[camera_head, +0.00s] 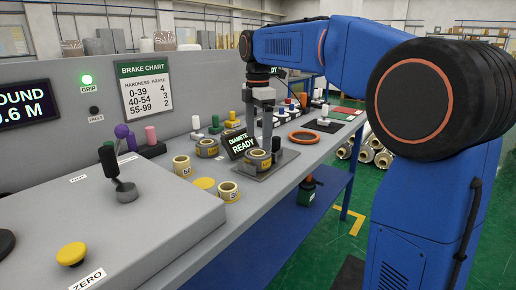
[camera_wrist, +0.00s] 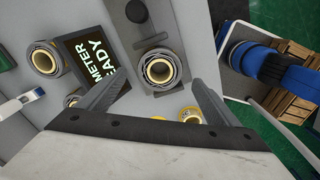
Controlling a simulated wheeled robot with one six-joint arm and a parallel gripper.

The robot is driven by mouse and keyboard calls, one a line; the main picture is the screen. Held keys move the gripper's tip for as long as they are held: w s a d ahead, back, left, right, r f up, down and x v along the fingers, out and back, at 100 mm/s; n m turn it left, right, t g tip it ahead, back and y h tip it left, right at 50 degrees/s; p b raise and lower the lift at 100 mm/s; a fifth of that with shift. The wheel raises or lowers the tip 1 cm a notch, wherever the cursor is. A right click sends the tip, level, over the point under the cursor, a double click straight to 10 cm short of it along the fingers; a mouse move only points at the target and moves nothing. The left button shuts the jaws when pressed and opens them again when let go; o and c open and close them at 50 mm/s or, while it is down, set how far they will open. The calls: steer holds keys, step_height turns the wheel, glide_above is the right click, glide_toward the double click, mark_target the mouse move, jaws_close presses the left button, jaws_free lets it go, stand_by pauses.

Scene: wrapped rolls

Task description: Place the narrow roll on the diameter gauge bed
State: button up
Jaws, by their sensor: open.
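My gripper (camera_head: 265,143) is above and around this roll. In the wrist view its fingers (camera_wrist: 162,80) are spread, with gaps on both sides of the roll. A similar grey roll (camera_head: 207,148) stands left of the sign, off the bed. I cannot tell from widths which roll is the narrow one.
The "DIAMETER READY" sign (camera_head: 241,143) stands close left of the bed. Smaller pale rolls (camera_head: 228,191) and a yellow disc (camera_head: 204,183) lie in front-left. An orange ring (camera_head: 304,137) lies to the right. The bench's front edge (camera_head: 263,212) is near.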

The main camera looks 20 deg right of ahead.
steer(key=shift+r, duration=2.65)
steer(key=s+d+f+m+t, duration=0.15)
steer(key=s+f+m, duration=0.3)
steer(key=s, duration=0.45)
steer(key=s+d+f+m+t, duration=0.1)
steer(key=s+d+f+m, duration=0.3)
steer(key=s, duration=0.5)
steer(key=s+d+f+m+t, duration=0.1)
steer(key=s+f+m+t, duration=0.1)
steer(key=s+f+m, duration=0.9)
steer(key=s+f, duration=0.4)
steer(key=f, duration=0.2)
steer(key=shift+s+d, duration=0.25)
